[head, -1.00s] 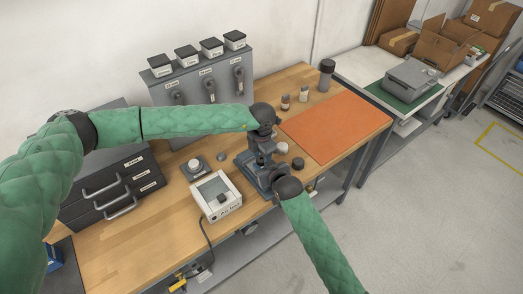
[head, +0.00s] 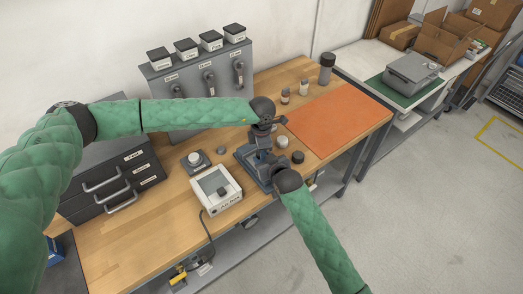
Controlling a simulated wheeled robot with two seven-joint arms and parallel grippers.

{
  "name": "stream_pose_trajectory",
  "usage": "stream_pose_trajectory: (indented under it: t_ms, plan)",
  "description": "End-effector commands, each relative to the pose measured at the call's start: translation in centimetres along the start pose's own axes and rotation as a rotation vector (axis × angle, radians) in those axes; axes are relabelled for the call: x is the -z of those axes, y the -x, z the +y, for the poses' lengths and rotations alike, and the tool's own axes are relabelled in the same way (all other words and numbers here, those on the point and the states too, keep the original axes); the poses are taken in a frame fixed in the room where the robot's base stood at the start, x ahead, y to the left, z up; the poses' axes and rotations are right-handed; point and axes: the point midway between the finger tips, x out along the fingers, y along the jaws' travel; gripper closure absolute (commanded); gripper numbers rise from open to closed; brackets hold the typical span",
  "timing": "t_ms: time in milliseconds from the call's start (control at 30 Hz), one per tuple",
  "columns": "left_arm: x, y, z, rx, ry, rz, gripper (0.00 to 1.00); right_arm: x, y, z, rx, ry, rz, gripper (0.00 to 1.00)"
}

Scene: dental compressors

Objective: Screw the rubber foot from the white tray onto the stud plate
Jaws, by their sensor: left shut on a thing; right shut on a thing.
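My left gripper (head: 264,127) reaches in above the blue-grey vise-like fixture (head: 245,157) and points down. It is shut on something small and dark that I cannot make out. My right gripper (head: 272,168) is low at the front right of the same fixture, shut on a part that the gripper and fixture hide. A white tray (head: 232,203) with a grey inside stands left of the fixture, and a small dark piece (head: 222,190) shows in it. I cannot clearly pick out the stud plate, nor tell whether a rubber foot is in either gripper.
A white-topped cylinder (head: 282,142) and a dark round piece (head: 297,157) stand close right of the fixture. A round-knobbed device (head: 195,162) is behind the tray. Dark drawers (head: 110,186) stand left. The orange mat (head: 340,125) is clear.

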Motion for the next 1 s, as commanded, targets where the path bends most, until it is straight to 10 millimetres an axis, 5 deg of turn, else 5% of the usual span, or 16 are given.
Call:
stream_pose_trajectory:
  t_ms: [200,533,567,633,1000]
  plan:
    - [0.02,0.02,0.07,-0.001,-0.162,0.0,0.93,0.05,0.0,0.01,0.0,-0.001,0.001,1.0]
    - [0.03,0.03,0.09,-0.001,-0.177,0.001,0.93,0.06,0.01,0.01,0.0,-0.001,0.001,1.0]
    - [0.04,0.03,0.09,-0.001,-0.177,0.001,0.6,0.06,0.01,0.01,0.0,-0.001,0.001,1.0]
    - [0.03,0.03,0.08,-0.001,-0.176,0.001,0.46,0.06,0.01,0.01,0.0,-0.001,0.001,1.0]
    - [0.06,0.31,0.02,0.0,-0.176,0.001,0.44,0.06,0.0,0.05,-0.001,-0.001,0.001,1.0]
